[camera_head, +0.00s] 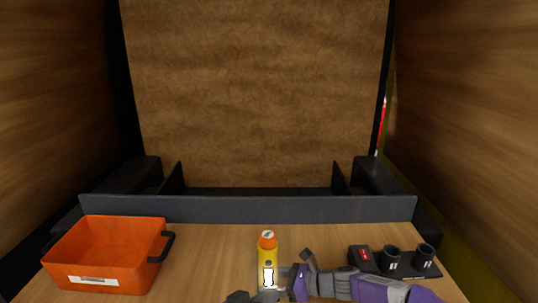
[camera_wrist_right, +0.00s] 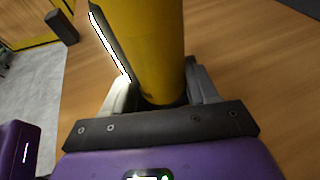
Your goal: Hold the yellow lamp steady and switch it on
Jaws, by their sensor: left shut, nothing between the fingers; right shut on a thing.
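The yellow lamp (camera_head: 268,256) stands upright near the front middle of the table, with an orange top and a white, black-edged patch on its front. My right gripper (camera_head: 283,279) reaches in from the right and is shut around its body. In the right wrist view, the yellow body (camera_wrist_right: 147,40) sits between the two fingers (camera_wrist_right: 160,95). My left gripper (camera_head: 250,297) shows as dark fingers at the bottom edge, low in front of the lamp, shut and empty. Most of it is cut off. I cannot tell whether the lamp is lit.
An orange bin (camera_head: 105,254) with dark handles stands at the left. A black holder (camera_head: 393,263) with round cups and a red-marked block stands at the right, behind my right arm. A dark ledge (camera_head: 250,209) runs along the back. The table behind the lamp is clear.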

